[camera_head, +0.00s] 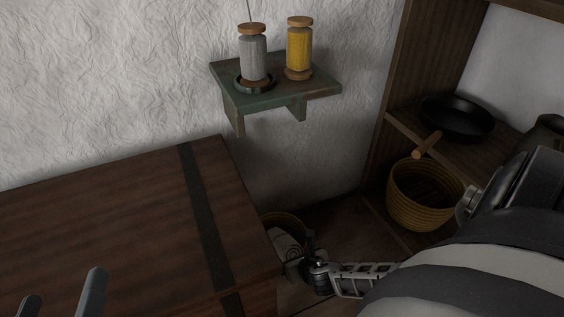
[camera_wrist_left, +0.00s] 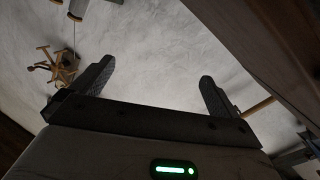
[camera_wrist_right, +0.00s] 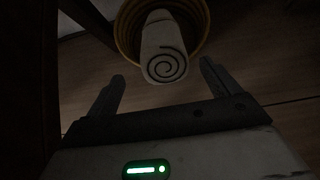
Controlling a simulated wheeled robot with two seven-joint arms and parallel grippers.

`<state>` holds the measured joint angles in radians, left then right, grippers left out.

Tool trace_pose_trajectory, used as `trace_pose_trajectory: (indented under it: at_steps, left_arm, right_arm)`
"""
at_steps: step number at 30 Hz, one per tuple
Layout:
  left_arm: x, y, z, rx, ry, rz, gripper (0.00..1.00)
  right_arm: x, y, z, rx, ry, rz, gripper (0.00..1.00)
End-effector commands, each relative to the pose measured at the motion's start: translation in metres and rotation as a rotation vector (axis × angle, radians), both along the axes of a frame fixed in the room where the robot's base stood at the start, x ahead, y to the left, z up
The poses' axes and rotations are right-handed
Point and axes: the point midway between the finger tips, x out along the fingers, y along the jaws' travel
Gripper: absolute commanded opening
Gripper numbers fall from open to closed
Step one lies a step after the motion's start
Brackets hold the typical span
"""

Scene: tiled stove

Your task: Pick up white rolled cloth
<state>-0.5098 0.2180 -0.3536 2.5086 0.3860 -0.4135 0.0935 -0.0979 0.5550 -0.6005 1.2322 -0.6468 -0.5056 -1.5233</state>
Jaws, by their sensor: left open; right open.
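The white rolled cloth (camera_wrist_right: 162,38) shows its spiral end in the right wrist view. It sits in a round woven basket (camera_wrist_right: 204,25). In the head view the cloth (camera_head: 284,243) shows partly beside the chest, low on the floor. My right gripper (camera_wrist_right: 162,72) is open, with the cloth's near end in front of and between its fingertips; I cannot tell whether they touch. My left gripper (camera_head: 62,296) is open and empty at the lower left of the head view, far from the cloth; its two fingers also show in the left wrist view (camera_wrist_left: 157,74).
A dark wooden chest (camera_head: 110,220) fills the left and its right side stands close to the cloth. A wooden shelf unit at right holds a black pan (camera_head: 458,118) and a wicker basket (camera_head: 415,205).

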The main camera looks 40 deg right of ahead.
Motion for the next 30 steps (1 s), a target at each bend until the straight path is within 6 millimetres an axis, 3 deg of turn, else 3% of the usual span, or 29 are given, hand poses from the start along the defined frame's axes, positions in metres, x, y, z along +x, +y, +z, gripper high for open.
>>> trace_pose_trajectory:
  at_steps: [1, 6, 13, 22, 30]
  left_arm:
    - [0.003, 0.001, 0.0, 0.004, -0.057, 0.003, 1.0]
    - [0.013, 0.005, 0.025, 0.057, -0.246, 0.03, 1.0]
    - [0.016, 0.006, 0.041, 0.094, -0.386, 0.048, 1.0]
    - [0.003, 0.005, 0.087, 0.189, -0.838, 0.084, 1.0]
    - [-0.003, 0.004, 0.099, 0.205, -0.932, 0.091, 1.0]
  right_arm:
    - [0.008, -0.002, -0.013, 0.002, -0.003, -0.001, 0.88]
    - [0.019, -0.006, -0.022, 0.002, -0.001, -0.002, 0.88]
    - [0.028, -0.01, -0.03, 0.002, -0.002, -0.001, 0.88]
    - [0.053, -0.024, -0.054, 0.003, -0.001, -0.002, 0.88]
    - [0.058, -0.025, -0.056, 0.005, 0.001, 0.0, 0.88]
